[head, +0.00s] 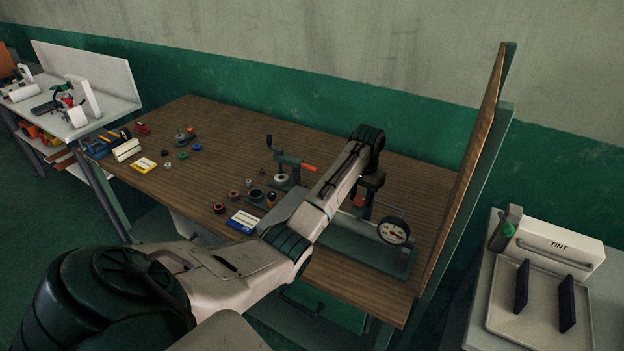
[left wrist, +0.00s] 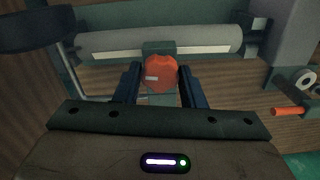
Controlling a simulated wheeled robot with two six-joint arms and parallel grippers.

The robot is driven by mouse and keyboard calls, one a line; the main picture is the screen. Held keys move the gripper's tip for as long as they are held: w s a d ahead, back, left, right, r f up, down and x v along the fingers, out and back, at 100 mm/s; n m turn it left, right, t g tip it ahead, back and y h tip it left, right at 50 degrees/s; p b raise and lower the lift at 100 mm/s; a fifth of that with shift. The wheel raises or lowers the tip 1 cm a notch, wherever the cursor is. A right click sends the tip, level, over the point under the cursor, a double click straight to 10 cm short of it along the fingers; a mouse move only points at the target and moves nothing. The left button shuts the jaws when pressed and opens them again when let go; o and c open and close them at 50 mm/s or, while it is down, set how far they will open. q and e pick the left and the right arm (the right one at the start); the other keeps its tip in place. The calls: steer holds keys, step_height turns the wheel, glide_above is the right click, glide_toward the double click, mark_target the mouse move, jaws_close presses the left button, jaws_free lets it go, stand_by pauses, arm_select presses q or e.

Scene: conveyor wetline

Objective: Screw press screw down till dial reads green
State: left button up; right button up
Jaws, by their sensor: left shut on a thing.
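The press (head: 375,250) stands at the right end of the brown bench, partly hidden by my left arm. Its round dial (head: 393,231) faces the head camera; the face is pale with reddish marks, too small to read the needle. My left gripper (head: 362,203) points down over the press. In the left wrist view its two dark fingers (left wrist: 160,88) are shut on the orange-red knob (left wrist: 161,72) of the press screw, one finger on each side. The screw below the knob is mostly hidden. My right gripper is in neither view.
A small clamp tool with an orange handle (head: 290,168) stands left of the press. A wooden panel (head: 470,170) borders the bench's right end. A TINT machine (head: 545,255) stands beyond it.

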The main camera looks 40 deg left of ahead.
arm_select(q)
steer(key=shift+r+m, duration=0.1)
steer(key=shift+m, duration=0.8)
steer(key=shift+m, duration=0.6)
steer(key=shift+m, duration=1.8)
steer(key=shift+m, duration=0.6)
